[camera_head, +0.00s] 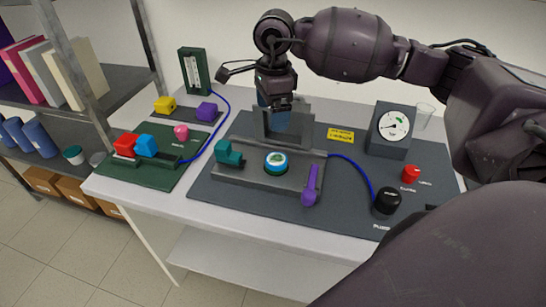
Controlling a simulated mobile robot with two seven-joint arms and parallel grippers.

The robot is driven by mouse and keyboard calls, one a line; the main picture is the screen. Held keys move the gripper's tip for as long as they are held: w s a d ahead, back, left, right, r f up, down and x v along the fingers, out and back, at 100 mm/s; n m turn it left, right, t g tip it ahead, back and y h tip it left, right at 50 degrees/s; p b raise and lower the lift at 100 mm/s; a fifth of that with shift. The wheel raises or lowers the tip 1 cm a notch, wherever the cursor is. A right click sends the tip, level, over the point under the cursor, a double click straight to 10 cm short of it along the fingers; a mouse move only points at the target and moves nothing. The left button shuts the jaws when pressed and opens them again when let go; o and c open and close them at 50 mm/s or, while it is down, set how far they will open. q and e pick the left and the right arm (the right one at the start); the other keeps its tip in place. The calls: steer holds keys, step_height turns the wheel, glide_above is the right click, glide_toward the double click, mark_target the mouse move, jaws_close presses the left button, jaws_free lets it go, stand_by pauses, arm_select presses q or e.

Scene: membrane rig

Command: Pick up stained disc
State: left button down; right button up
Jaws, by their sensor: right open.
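My right gripper (276,104) points down above and behind the disc, in front of the rig's upright grey frame. It is open, and I see nothing held in it. A blue part (284,122) shows right below the gripper at the frame. My left gripper is not in view.
A teal clamp (229,153) stands left of the disc and a purple lever (311,186) right of it. A gauge box (387,130), red button (410,173) and black knob (387,201) are at the right. A green tray (140,176) with coloured blocks lies left.

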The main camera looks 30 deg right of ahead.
steer(key=b, duration=0.3)
glide_above(275, 159)
step_height(275, 159, down, 7)
steer(key=shift+a+r, duration=0.1)
steer(key=shift+f+b, duration=0.55)
steer(key=shift+f, duration=0.45)
step_height(275, 159, down, 6)
steer(key=shift+r+b, duration=0.2)
steer(key=shift+b, duration=0.95)
steer(key=shift+f, duration=0.3)
steer(key=c, duration=0.4)
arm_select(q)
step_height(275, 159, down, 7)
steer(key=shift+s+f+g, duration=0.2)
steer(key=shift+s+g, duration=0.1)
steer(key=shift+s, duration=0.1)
arm_select(e)
steer(key=c, duration=0.6)
